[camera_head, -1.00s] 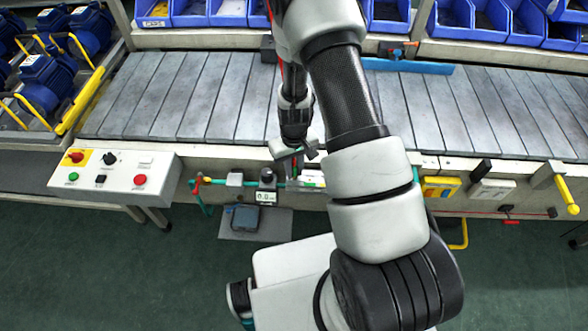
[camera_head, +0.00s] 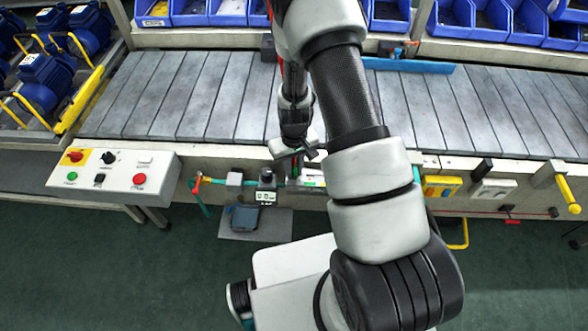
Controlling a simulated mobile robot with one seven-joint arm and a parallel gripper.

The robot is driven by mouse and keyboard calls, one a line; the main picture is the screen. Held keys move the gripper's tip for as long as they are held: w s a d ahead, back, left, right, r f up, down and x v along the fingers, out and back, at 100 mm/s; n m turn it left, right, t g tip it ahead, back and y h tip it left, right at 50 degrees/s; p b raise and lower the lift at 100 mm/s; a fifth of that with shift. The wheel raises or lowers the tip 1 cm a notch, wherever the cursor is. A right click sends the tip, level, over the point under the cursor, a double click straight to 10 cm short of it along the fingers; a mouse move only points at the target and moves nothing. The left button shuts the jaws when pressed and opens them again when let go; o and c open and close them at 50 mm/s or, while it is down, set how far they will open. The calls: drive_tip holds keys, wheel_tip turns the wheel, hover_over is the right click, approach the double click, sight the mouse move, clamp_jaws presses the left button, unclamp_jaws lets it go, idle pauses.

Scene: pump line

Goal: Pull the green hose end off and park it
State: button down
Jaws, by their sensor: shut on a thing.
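My gripper (camera_head: 296,157) is at the front edge of the conveyor, just right of a small gauge block. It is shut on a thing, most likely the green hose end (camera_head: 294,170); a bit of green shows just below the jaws. The hold itself is small and partly covered by my wrist. A teal-green pipe or hose (camera_head: 203,205) hangs at the left of the fittings, near a red valve handle. I cannot make out a parking holder for certain.
A gauge with a small display (camera_head: 265,196) sits left of the gripper. A control panel (camera_head: 115,172) juts out at the left. A yellow box (camera_head: 441,187) and yellow handle (camera_head: 567,195) line the front rail. A grey tray (camera_head: 229,226) lies below.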

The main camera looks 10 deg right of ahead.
drive_tip(key=shift+f, duration=0.15)
idle(0.7)
drive_tip(key=c, duration=1.6)
unclamp_jaws()
drive_tip(key=shift+o, duration=0.6)
drive_tip(key=shift+r+p, duration=1.9)
drive_tip(key=shift+r, duration=1.65)
